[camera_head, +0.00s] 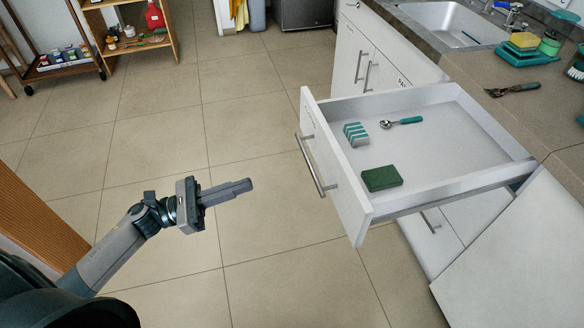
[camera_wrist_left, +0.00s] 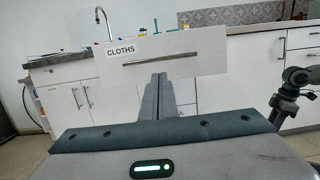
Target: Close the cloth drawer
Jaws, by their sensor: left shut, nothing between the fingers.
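The cloth drawer (camera_head: 460,150) is pulled out of the white cabinet on the right in the head view. Its front has a long bar handle (camera_head: 313,167). In the left wrist view its front (camera_wrist_left: 205,63) carries the label CLOTHS and faces me. Inside lie a striped cloth or sponge block (camera_head: 356,134), a green sponge (camera_head: 381,178) and a teal-handled scoop (camera_head: 401,121). My left gripper (camera_head: 246,186) is shut and empty, left of the drawer front and pointing toward it, apart from the handle. A dark arm part at the right of the left wrist view seems to be my right one; its fingers are unclear.
The worktop holds a sink (camera_head: 455,22), sponges (camera_head: 525,45) and a tool (camera_head: 512,89). Another white panel (camera_head: 520,255) stands at lower right. A wooden shelf (camera_head: 135,38) is at the back left. The tiled floor between my gripper and the drawer is clear.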

